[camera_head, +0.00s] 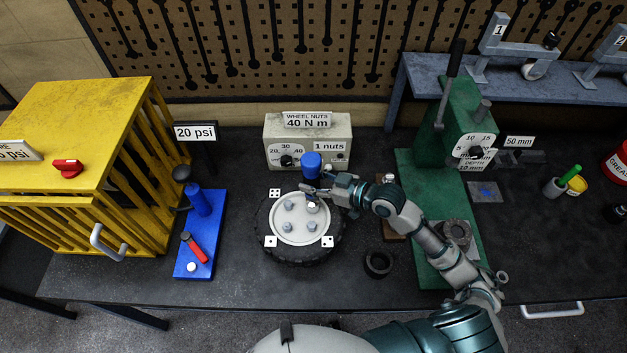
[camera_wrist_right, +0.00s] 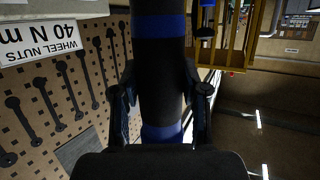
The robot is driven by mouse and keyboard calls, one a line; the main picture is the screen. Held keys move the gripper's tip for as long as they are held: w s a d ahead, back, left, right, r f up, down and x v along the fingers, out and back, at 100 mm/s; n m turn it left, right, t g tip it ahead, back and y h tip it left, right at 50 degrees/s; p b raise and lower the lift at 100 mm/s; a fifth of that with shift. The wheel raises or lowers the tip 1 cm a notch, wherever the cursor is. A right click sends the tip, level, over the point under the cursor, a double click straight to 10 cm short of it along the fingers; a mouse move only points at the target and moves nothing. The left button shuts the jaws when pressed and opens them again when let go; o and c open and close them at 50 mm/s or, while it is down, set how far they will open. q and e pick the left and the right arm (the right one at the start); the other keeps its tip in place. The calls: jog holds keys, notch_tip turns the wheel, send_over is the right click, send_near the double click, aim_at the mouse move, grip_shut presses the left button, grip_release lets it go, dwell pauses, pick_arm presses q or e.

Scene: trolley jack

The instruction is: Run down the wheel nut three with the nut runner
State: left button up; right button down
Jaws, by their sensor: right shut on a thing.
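The wheel (camera_head: 302,240) lies flat on the bench, a black tyre around a pale disc with several grey nuts or studs (camera_head: 288,205). Small white dotted cards sit around the disc; their marks are too small to read surely, so I cannot tell which nut is three. My right gripper (camera_head: 322,190) is shut on the nut runner (camera_head: 311,164), blue-topped and about upright. Its lower end is over or at the disc's upper-right position; contact is unclear. In the right wrist view, the runner's dark, blue-banded body (camera_wrist_right: 162,75) stands between my fingers (camera_wrist_right: 162,100). My left gripper is out of view.
Behind the wheel stands a control box (camera_head: 308,143) reading "WHEEL NUTS 40 N m" and "1 nuts". A blue stand (camera_head: 200,235) and yellow cage (camera_head: 90,120) are left. A green press (camera_head: 465,125) is right. A black ring (camera_head: 378,264) lies near the wheel.

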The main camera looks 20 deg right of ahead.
aim_at(319, 169)
jog(key=shift+f, duration=0.1)
notch_tip(319, 169, up, 3)
jog(key=shift+w+f+p, duration=0.15)
jog(key=shift+f+p, duration=0.05)
jog(key=shift+p, duration=1.05)
notch_tip(319, 169, up, 2)
jog(key=shift+r+p, duration=0.1)
jog(key=shift+p, duration=0.9)
jog(key=shift+r, duration=0.75)
